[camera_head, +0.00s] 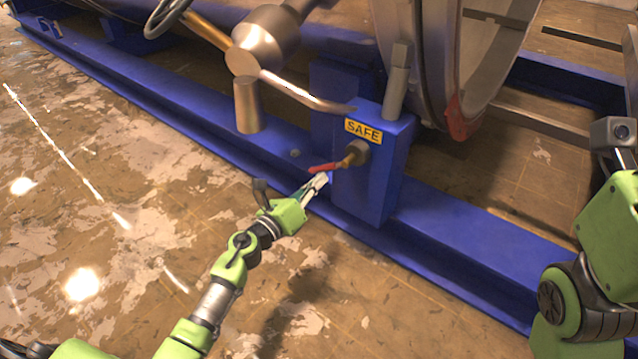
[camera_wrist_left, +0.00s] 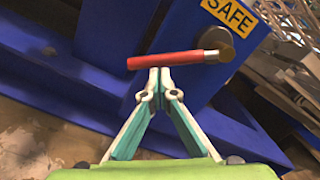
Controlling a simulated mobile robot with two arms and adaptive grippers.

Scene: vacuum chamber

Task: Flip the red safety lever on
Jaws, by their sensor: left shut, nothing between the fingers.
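The red safety lever (camera_head: 325,168) sticks out to the left from a brass-coloured pivot (camera_head: 354,155) on the front of a blue box, below a yellow SAFE label (camera_head: 363,131). In the left wrist view the lever (camera_wrist_left: 165,61) lies nearly level across the picture, with its pivot at the right. My left gripper (camera_head: 322,180) is shut and empty. Its fingertips (camera_wrist_left: 159,74) are just below the lever in both views; I cannot tell whether they touch it. At the right edge of the head view part of my right arm shows, but its fingers do not.
The blue box (camera_head: 368,190) stands on a long blue beam (camera_head: 450,225) that runs across the view. A metal rod (camera_head: 300,92) and a large round chamber rim (camera_head: 425,60) are above. The stained floor (camera_head: 130,200) at the left is clear.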

